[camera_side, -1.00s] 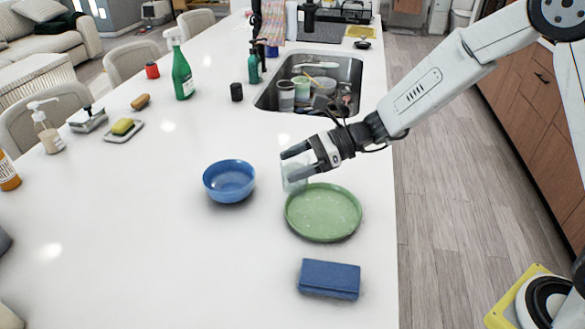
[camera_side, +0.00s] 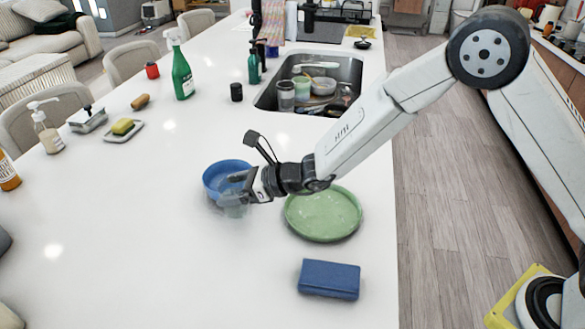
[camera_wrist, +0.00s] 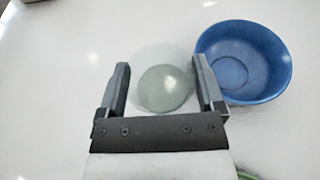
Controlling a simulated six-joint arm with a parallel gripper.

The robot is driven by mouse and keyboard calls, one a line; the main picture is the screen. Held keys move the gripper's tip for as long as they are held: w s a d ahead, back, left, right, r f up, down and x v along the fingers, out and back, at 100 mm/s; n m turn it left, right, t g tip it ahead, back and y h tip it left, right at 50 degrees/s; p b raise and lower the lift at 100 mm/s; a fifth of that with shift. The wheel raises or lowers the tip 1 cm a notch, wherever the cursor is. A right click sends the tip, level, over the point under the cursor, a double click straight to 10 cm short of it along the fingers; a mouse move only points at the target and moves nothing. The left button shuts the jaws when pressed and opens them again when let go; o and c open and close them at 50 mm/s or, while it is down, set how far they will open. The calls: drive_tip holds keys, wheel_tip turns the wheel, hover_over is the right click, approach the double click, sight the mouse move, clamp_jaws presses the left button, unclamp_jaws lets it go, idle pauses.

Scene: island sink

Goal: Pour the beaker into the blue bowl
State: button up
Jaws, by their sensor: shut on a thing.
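A clear beaker (camera_side: 234,209) is held between the fingers of my gripper (camera_side: 240,190). It looks glassy and faint, and its round base shows between the fingers in the wrist view (camera_wrist: 165,88). I cannot tell what is in it, or exactly how far it is tilted. The blue bowl (camera_side: 213,178) stands on the white counter, just behind the gripper in the side view and partly hidden by it. In the wrist view the bowl (camera_wrist: 243,62) is right of the beaker, close beside the right finger, and looks empty.
A green plate (camera_side: 323,214) lies right of the gripper, under my forearm. A folded blue cloth or sponge (camera_side: 329,279) lies nearer the front. A sink (camera_side: 310,84) with dishes is at the back.

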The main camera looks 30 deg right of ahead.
sight(223, 187)
drive_tip(key=shift+m+t+h, duration=0.4)
drive_tip(key=shift+m+h, duration=0.1)
drive_tip(key=shift+a+f, duration=1.5)
drive_tip(key=shift+a, duration=0.3)
drive_tip(key=shift+w, duration=0.15)
drive_tip(key=shift+w+d+r+m+g, duration=0.25)
drive_tip(key=shift+w+r+m, duration=0.1)
drive_tip(key=shift+r, duration=0.15)
drive_tip(key=shift+w+d+r+m+g, duration=0.15)
drive_tip(key=shift+w+d+r+m, duration=0.15)
drive_tip(key=shift+r, duration=0.2)
drive_tip(key=shift+w+d+m+g+y, duration=0.35)
drive_tip(key=shift+w+m+g+y, duration=0.15)
drive_tip(key=shift+w+m, duration=0.15)
drive_tip(key=shift+w+d+r+m+g+y, duration=0.2)
drive_tip(key=shift+w+d+r+m+g, duration=0.2)
drive_tip(key=shift+w+r+m, duration=0.25)
drive_tip(key=shift+w+d+r+m+g+y, duration=0.2)
drive_tip(key=shift+w+d+r+m+g, duration=0.25)
drive_tip(key=shift+w+r, duration=0.3)
drive_tip(key=shift+w+d+f+m+g, duration=0.15)
drive_tip(key=shift+w+f+m+g, duration=0.15)
drive_tip(key=shift+f+m, duration=0.3)
drive_tip(key=shift+y, duration=0.3)
drive_tip(key=shift+r+m+g, duration=0.2)
drive_tip(key=shift+m+g, duration=0.15)
drive_tip(key=shift+m, duration=0.25)
